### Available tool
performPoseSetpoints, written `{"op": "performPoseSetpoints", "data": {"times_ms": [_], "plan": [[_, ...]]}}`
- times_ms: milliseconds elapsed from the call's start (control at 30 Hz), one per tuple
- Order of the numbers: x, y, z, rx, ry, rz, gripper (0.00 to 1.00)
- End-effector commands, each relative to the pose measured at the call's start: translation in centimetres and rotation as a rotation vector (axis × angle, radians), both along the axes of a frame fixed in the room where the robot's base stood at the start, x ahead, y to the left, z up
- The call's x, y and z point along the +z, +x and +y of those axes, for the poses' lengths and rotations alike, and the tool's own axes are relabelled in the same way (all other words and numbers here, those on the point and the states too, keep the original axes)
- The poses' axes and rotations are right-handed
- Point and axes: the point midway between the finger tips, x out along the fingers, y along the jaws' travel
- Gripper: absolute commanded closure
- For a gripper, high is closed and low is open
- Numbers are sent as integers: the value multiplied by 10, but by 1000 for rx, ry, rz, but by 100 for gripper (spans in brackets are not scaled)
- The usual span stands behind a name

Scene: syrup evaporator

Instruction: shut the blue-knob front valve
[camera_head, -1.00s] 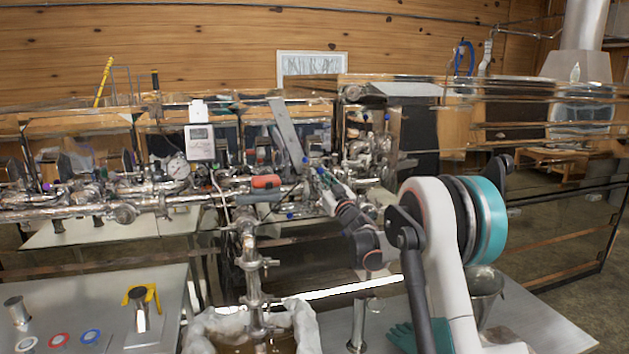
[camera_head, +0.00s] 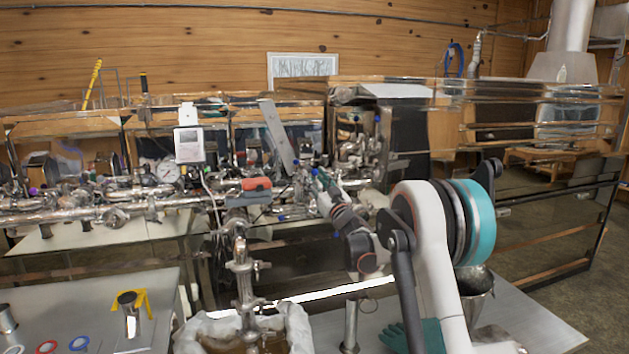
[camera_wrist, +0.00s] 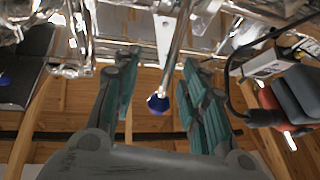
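In the wrist view a blue ball knob (camera_wrist: 158,103) sits on the end of a thin metal rod. It appears between the two teal finger pads of my gripper (camera_wrist: 160,68), which are spread apart. Neither finger visibly touches the knob, and I cannot tell how deep it lies between them. In the head view my gripper (camera_head: 322,182) is at the front of the steel piping (camera_head: 115,214), seen from behind my arm. A small blue knob (camera_head: 282,218) shows just left of it; I cannot tell if it is the same one.
An orange-and-grey device (camera_head: 257,186) and a white boxed gauge (camera_head: 189,143) stand left of my gripper. Another blue knob (camera_wrist: 5,79) is at the wrist view's left edge. Below are a lined bucket (camera_head: 298,330) and a metal table (camera_head: 95,300). A metal pail (camera_head: 478,298) stands right.

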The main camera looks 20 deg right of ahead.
Motion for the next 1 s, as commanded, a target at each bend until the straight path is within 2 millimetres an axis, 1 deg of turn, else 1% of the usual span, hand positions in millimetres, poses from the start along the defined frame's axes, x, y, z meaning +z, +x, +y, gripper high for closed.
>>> {"op": "performPoseSetpoints", "data": {"times_ms": [233, 367, 467, 700, 800, 900, 1000], "plan": [[0, 0, 1, 2, -1, -1, 60], [-2, -8, -1, 1, 0, -1, 60], [-8, -22, -4, 1, -1, -1, 60], [-26, -67, -14, 0, -1, 0, 60], [-33, -83, -17, 1, -1, -1, 60], [-38, -96, -20, 1, 0, -1, 60], [-42, -104, -21, 0, -1, 0, 60]]}}
